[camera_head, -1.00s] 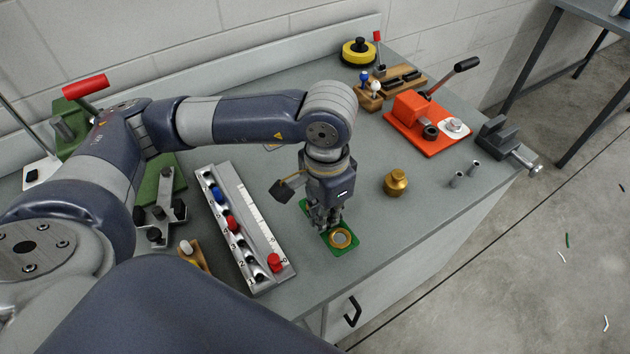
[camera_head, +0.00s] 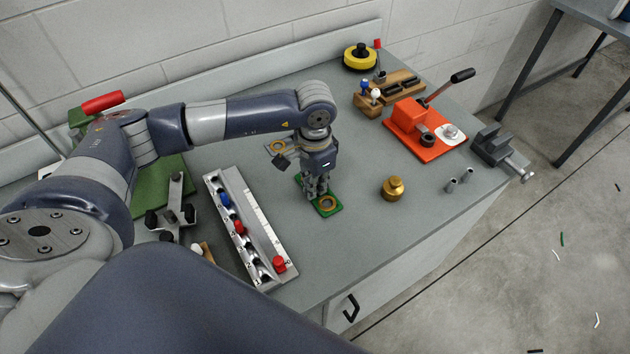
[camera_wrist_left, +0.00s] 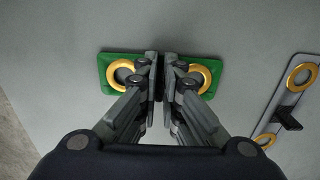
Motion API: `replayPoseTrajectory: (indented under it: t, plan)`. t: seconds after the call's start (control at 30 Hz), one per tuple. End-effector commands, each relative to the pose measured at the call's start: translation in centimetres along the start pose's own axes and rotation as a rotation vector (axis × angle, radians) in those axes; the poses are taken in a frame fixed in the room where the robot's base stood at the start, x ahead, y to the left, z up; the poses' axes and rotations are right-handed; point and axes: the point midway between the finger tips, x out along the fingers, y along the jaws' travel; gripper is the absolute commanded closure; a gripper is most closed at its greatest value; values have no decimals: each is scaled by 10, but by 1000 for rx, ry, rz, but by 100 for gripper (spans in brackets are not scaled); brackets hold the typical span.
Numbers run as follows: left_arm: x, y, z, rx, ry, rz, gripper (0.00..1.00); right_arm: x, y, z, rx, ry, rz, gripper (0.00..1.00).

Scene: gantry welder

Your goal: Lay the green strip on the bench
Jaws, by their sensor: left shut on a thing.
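The green strip (camera_head: 338,207) carries a gold ring near each end; both rings show in the wrist view, where the strip (camera_wrist_left: 107,66) lies crosswise under the fingers. My left gripper (camera_head: 317,194) points down and is shut on the middle of the strip, with the fingertips (camera_wrist_left: 160,78) close together around a dark part there. The strip is flat and at or just above the bench (camera_head: 345,245), right of the numbered rail; I cannot tell whether it touches. The fingers hide its middle. My right gripper is not in view.
A silver numbered rail (camera_head: 262,228) with coloured pegs stands left of the strip. A grey plate with gold rings (camera_head: 277,147) lies behind my gripper. A brass weight (camera_head: 393,188) stands to the right, and a red clamp fixture (camera_head: 410,115) farther back. Bench between strip and weight is clear.

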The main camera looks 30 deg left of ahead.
Motion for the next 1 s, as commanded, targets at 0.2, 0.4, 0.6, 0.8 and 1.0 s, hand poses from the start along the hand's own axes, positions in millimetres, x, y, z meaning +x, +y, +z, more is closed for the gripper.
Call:
replayPoseTrajectory:
  t: [0.2, 0.4, 0.6, 0.8, 1.0]
  plan:
    - [2, 0, 0, 0, 1, 0, 100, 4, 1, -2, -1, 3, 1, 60]
    - [2, 0, 0, 0, 0, 0, 74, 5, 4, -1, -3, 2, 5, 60]
    - [2, 0, 0, -1, 0, 0, 74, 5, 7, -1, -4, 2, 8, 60]
    - [-1, 0, 0, -1, -1, 0, 74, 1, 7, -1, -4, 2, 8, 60]
    - [-34, 0, -1, 0, 4, -2, 74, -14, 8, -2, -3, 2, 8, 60]
